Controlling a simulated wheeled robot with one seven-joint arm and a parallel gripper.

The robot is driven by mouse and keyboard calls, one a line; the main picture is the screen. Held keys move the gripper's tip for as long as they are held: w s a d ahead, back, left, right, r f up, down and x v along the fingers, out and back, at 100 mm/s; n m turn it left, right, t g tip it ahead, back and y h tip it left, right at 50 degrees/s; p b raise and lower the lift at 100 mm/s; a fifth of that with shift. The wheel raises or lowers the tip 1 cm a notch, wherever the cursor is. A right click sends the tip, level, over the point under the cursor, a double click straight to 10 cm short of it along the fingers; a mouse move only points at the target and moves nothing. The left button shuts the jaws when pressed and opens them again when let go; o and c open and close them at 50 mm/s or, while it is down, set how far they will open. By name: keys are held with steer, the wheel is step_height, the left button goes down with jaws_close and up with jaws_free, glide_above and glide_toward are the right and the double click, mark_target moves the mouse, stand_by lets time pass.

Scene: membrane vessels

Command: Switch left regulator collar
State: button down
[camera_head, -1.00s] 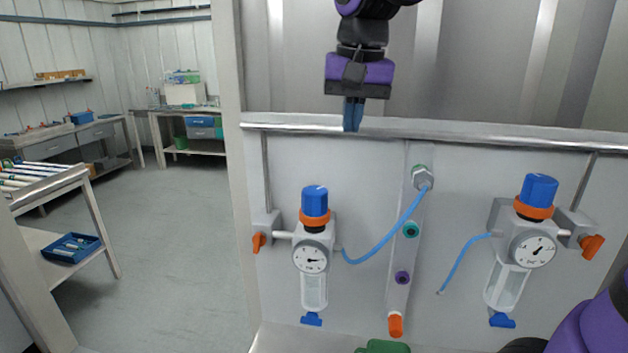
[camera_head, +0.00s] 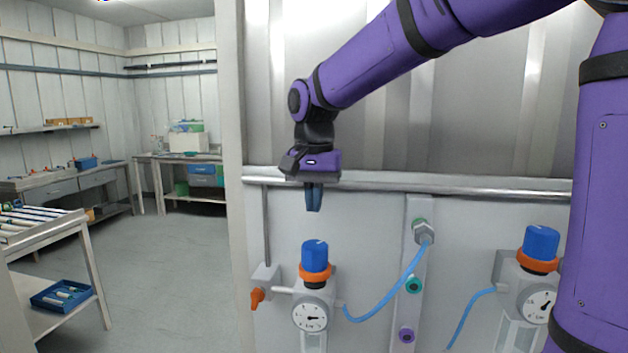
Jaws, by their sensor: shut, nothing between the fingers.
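The left regulator has a blue knob (camera_head: 315,256) on top and an orange collar (camera_head: 315,275) just below it. Its round gauge (camera_head: 310,315) sits lower, and its bottom is cut off by the frame edge. My gripper (camera_head: 314,208) points down, its blue fingers shut and empty. The fingertips appear a short way above the blue knob in the picture, apart from it.
A right regulator (camera_head: 539,262) is partly hidden behind my arm. A blue hose (camera_head: 385,306) runs from the left regulator to a top fitting (camera_head: 422,232) on the middle strip. A metal rail (camera_head: 450,186) crosses above. An orange valve handle (camera_head: 257,297) is at left.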

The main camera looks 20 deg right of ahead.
mark_target(315, 246)
step_height(315, 246, down, 7)
steer(key=shift+f, duration=0.1)
stand_by(0.5)
steer(key=shift+s+f, duration=0.1)
steer(key=shift+f, duration=0.75)
steer(key=shift+s+f, duration=0.25)
steer(key=shift+f, duration=0.2)
steer(key=shift+w+r, duration=0.2)
steer(key=shift+r, duration=0.4)
step_height(315, 246, up, 14)
steer(key=shift+r, duration=0.15)
